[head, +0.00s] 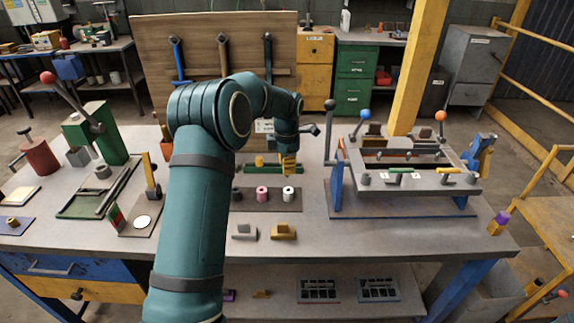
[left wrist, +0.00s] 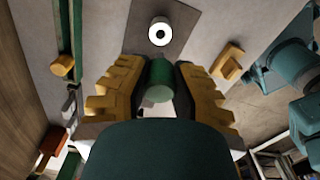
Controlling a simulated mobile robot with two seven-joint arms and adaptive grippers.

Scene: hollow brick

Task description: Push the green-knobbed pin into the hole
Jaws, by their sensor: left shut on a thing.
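My left gripper (head: 288,170) is over the back middle of the bench, behind the row of bushes. In the left wrist view, its yellow fingers (left wrist: 155,88) are shut on the green knob (left wrist: 158,78) of the pin. I cannot tell which hole is the task's. My right gripper is not in view.
A green rail (head: 247,169) with a yellow cylinder (head: 259,160) lies behind the plate. A grey block (head: 244,232) and a yellow block (head: 283,232) lie in front. A large fixture (head: 345,187) with levers stands at right.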

